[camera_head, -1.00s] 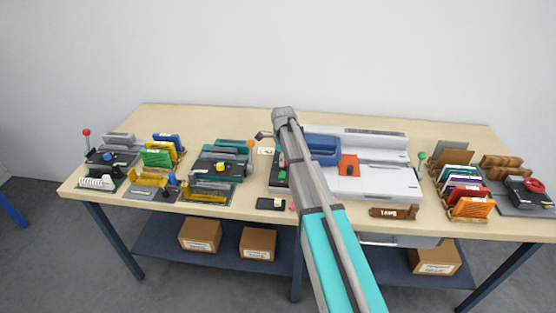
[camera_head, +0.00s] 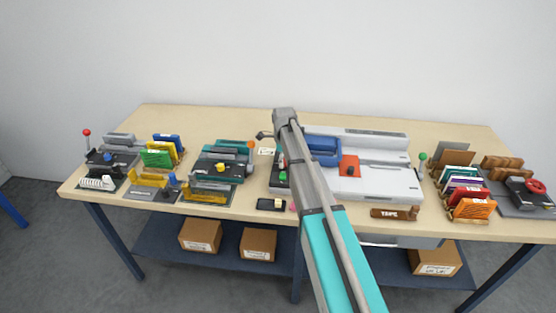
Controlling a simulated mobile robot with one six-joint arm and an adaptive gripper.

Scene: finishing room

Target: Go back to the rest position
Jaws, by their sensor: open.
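My gripper (camera_head: 264,135) is only partly in view, at the far end of my arm above the middle of the table. A dark finger shows to the left of the wrist; the rest is hidden by my arm. The jaws stand open, and I see nothing held in them. My arm reaches from the bottom of the view up over the wooden table (camera_head: 215,122).
A large white machine (camera_head: 380,178) with a blue part (camera_head: 322,150) stands right of my arm. Several small presses and colored racks fill the left side. More racks and a black device (camera_head: 525,190) stand at right. Cardboard boxes (camera_head: 200,236) sit on the lower shelf.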

